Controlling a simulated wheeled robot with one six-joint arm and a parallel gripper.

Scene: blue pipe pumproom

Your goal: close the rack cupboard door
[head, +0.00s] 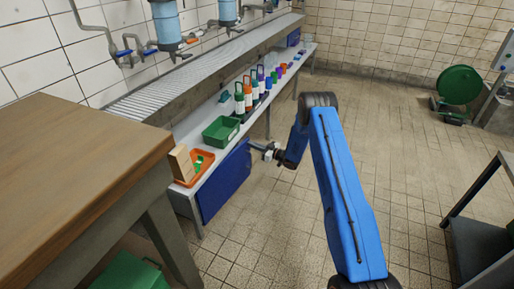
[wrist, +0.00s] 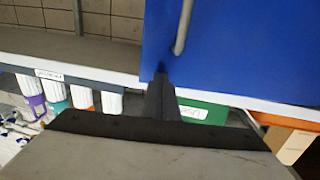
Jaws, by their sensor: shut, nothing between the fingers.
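The blue rack cupboard door (head: 222,182) hangs below the near end of the long shelf in the head view, roughly in line with the shelf's front edge. I cannot tell whether a gap is left behind it. My gripper (head: 254,145) is at the door's right edge in the head view. In the wrist view the blue door (wrist: 240,50) fills the upper right, with a grey bar handle (wrist: 184,25) on it. My gripper (wrist: 162,78) is shut and empty, its tips over the door's lower left corner and near the handle's end. Contact is unclear.
The shelf (head: 205,170) above the door holds a green bin (head: 221,131), an orange tray (head: 190,181) and several bottles. A wooden table (head: 75,180) stands at the left, a dark cart (head: 480,235) at the right. The tiled floor (head: 410,150) between is clear.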

